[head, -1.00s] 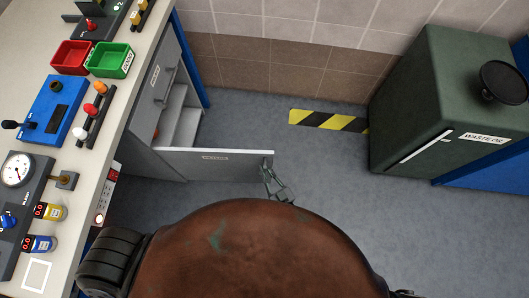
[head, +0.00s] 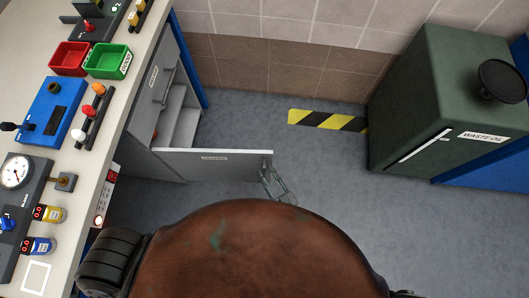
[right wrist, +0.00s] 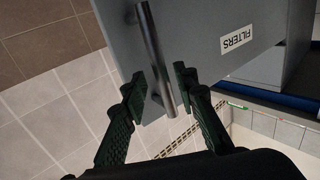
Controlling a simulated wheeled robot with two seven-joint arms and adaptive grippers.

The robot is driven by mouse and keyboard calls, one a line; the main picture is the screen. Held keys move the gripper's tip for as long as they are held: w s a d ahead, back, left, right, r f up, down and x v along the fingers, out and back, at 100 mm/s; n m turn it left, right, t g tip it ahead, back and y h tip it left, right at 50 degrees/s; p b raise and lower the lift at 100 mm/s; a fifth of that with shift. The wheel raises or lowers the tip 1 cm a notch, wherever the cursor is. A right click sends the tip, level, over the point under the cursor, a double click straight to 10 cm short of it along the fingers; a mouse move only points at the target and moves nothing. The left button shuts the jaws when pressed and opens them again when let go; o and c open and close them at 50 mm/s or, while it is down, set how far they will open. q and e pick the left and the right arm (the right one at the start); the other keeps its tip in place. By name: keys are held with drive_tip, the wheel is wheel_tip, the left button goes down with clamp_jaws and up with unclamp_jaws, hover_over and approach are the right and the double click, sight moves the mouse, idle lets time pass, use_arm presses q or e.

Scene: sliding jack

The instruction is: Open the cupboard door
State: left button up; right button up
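The grey cupboard door (head: 225,168) stands swung wide open from the bench cupboard in the head view, and open shelves (head: 182,125) show behind it. My right gripper (head: 268,172) is at the door's free end, partly hidden by the door. In the right wrist view the door (right wrist: 205,35) carries a FILTERS label, upside down. Its dark bar handle (right wrist: 154,55) runs down between the two fingers of my right gripper (right wrist: 158,80). The fingers are apart, with gaps seen beside the bar, so no firm grip shows. My left gripper is not in view.
The workbench (head: 110,122) with red bin (head: 70,58), green bin (head: 108,60), gauge and levers is at left. A dark green waste-oil cabinet (head: 425,100) stands at right. A black-yellow floor strip (head: 328,120) lies near the wall. The floor between is clear.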

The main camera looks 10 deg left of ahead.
drive_tip(key=v, duration=0.5)
drive_tip(key=shift+s+d, duration=0.15)
drive_tip(key=shift+d, duration=0.05)
